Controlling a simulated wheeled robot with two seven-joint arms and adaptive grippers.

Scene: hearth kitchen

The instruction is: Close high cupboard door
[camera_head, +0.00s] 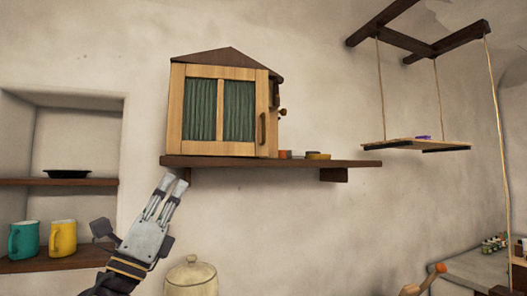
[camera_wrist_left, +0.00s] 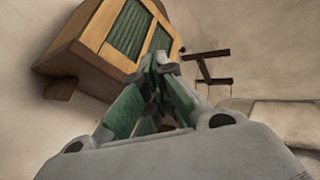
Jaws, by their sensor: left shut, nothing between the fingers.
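The high cupboard (camera_head: 176,110) is a wooden box with a dark peaked roof, standing on a wall shelf. Its door (camera_head: 220,75) has two green-curtained panels and a vertical handle (camera_head: 262,128) on the right side. The door looks close to the cupboard front; I cannot tell whether a small gap remains. My left gripper (camera_head: 172,186) is shut and empty, just below the shelf's left end, apart from the door. In the left wrist view, the cupboard (camera_wrist_left: 100,45) appears tilted beyond the fingertips (camera_wrist_left: 160,62).
The dark wall shelf (camera_head: 340,163) carries small items (camera_head: 318,156) right of the cupboard. A hanging shelf (camera_head: 400,145) is on the right. A niche at left holds a teal mug (camera_head: 24,240) and a yellow mug (camera_head: 62,238). A lidded jar (camera_head: 191,278) stands below.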

